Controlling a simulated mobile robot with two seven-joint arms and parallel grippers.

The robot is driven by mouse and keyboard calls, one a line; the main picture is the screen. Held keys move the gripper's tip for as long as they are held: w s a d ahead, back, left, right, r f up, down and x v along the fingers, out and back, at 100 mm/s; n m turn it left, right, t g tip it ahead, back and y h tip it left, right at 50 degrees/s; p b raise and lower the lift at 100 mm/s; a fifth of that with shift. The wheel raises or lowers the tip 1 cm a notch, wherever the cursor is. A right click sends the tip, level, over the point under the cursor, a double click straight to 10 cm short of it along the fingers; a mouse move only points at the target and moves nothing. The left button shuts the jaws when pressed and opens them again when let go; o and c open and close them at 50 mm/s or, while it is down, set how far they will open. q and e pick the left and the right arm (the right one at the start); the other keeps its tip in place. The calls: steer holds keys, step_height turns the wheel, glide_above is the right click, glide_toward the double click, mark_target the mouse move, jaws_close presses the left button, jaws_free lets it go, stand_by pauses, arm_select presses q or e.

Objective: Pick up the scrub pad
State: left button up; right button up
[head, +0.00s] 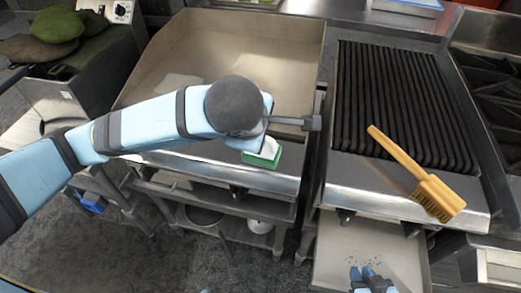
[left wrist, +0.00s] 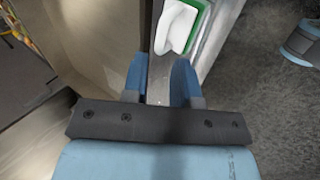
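The scrub pad, green with a white upper part, lies on the front ledge of the griddle. In the head view its green part (head: 262,158) shows just below my left wrist, which hides some of it. In the left wrist view the scrub pad (left wrist: 180,27) is at the top, just beyond the fingertips. My left gripper (left wrist: 161,62) is open, with an empty gap between its blue fingers. Its fingers are hidden in the head view. My right gripper (head: 367,272) is low at the bottom edge, away from the pad; its finger gap is unclear.
A wooden brush (head: 418,176) lies across the front of the black grill (head: 395,100), right of the pad. The griddle's raised walls (head: 322,60) stand behind the pad. An open drawer or tray (head: 335,250) is below the grill. The floor in front is clear.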

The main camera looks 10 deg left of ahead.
arm_select(q)
steer(key=x, duration=0.7)
steer(key=shift+s+a+f, duration=0.1)
steer(key=shift+a+f, duration=0.15)
steer(key=shift+a, duration=0.05)
steer(key=shift+w+f, duration=0.35)
steer(key=shift+f, duration=0.05)
jaws_close()
